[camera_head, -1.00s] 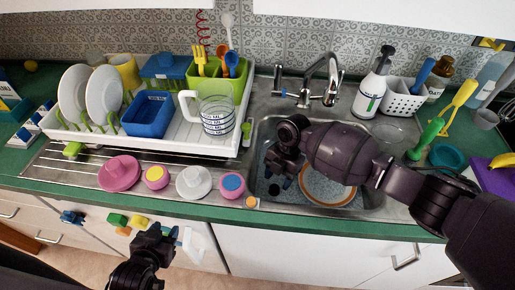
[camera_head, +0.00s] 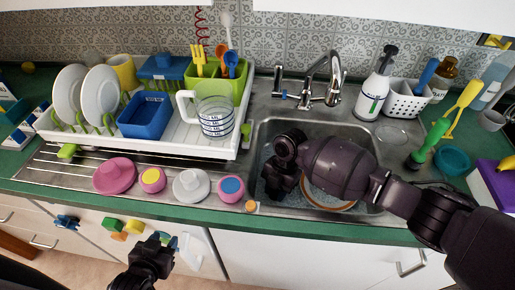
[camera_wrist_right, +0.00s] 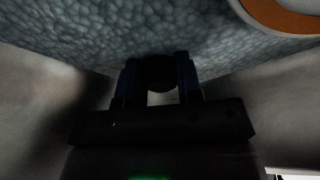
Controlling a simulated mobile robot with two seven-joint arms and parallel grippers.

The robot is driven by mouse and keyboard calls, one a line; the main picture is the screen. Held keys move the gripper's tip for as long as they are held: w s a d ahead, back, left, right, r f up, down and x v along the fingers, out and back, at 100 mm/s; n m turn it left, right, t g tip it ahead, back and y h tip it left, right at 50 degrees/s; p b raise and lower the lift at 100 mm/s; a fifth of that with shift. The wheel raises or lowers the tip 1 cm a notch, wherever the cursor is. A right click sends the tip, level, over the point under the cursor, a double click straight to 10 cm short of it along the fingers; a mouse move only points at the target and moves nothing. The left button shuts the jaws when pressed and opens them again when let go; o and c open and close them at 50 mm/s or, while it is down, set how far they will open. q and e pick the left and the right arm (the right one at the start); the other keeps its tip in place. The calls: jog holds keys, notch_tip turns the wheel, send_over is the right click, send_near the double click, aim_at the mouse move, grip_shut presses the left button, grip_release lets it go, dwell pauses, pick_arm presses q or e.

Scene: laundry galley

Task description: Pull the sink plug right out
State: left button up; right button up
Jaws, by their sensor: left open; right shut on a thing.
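The sink (camera_head: 345,128) is a steel basin with water in it. My right gripper (camera_head: 275,190) reaches down into the left part of the sink. In the right wrist view my right gripper (camera_wrist_right: 157,82) is shut with its two blue-edged fingers on either side of a dark round thing, the sink plug (camera_wrist_right: 157,70). In the head view the plug is hidden by the hand. I cannot tell whether the plug sits in the drain. My left gripper (camera_head: 160,245) is open and empty, in front of the counter.
A white plate with an orange ring (camera_head: 330,203) lies in the sink, partly behind my right arm. The tap (camera_head: 325,80) stands behind the basin. A soap bottle (camera_head: 373,90) is behind right.

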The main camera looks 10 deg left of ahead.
aim_at(273, 193)
jog(key=shift+r+p, duration=0.55)
jog(key=shift+r, duration=0.35)
grip_shut()
dwell(0.4)
jog(key=shift+r+p, duration=1.25)
jog(key=shift+r, duration=0.7)
